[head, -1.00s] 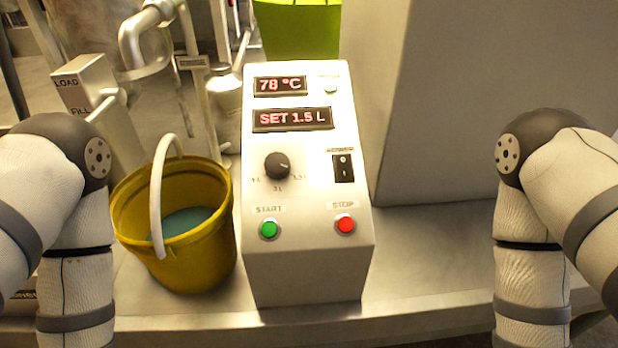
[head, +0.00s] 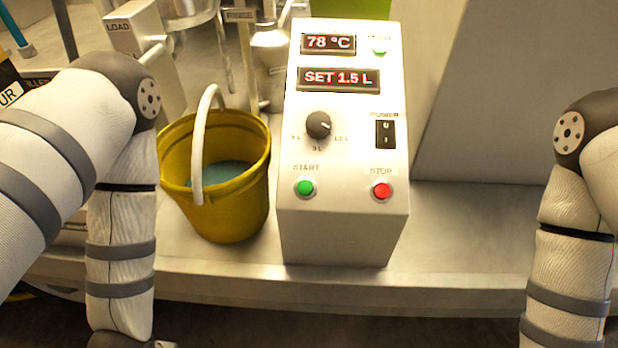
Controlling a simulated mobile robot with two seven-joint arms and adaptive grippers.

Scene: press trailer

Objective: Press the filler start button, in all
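The filler control box (head: 343,225) stands on the metal bench in the middle of the head view. Its green START button (head: 305,188) is at the lower left of the sloped face. The red STOP button (head: 381,190) is at the lower right. The upper display (head: 328,43) reads 78 °C and the lower display (head: 338,79) reads SET 1.5 L. A black knob (head: 318,124) and a black power switch (head: 385,134) sit between displays and buttons. My arms show at the left and right sides, apart from the box. Neither gripper is in view.
A yellow bucket (head: 235,205) with a white handle and bluish liquid stands just left of the box. A lever unit marked LOAD (head: 135,30) and pipework stand behind it. A grey panel (head: 500,90) rises at the right. The bench front right of the box is clear.

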